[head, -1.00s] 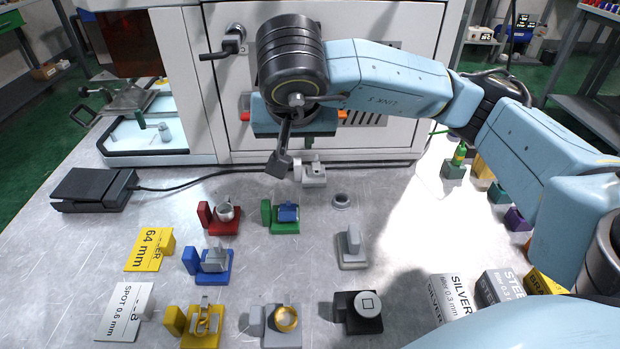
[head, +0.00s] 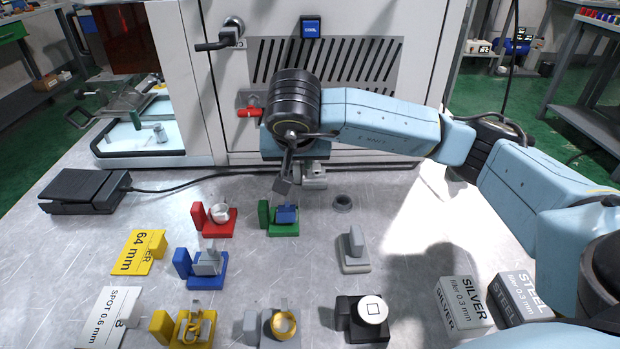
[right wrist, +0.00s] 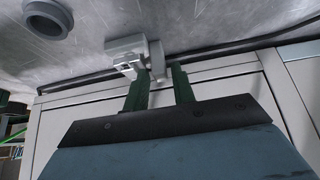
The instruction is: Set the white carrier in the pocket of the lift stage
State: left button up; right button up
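A pale grey-white carrier (head: 353,263) with an upright tab stands on the table, right of the middle. Another pale block (head: 316,181) sits close to the machine front; it also shows in the right wrist view (right wrist: 124,50), with a thin upright fin. I cannot tell for sure which is the white carrier, and no lift stage pocket is clearly recognisable. My right gripper (head: 284,188) is just left of the block by the machine. In the right wrist view its dark green fingers (right wrist: 159,76) are apart, with the fin seen in the gap. My left gripper is not in view.
Red (head: 218,230), green (head: 284,231), blue (head: 208,276), yellow (head: 190,342) and black (head: 350,325) carriers stand nearby. A grey ring (head: 342,203) lies right of the gripper. The machine front (head: 230,110) rises behind. A pedal (head: 82,191) stands at left.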

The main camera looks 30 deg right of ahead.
jog(key=shift+w+f, duration=0.1)
jog(key=shift+f, duration=0.1)
grip_shut()
jog(key=shift+r, duration=0.1)
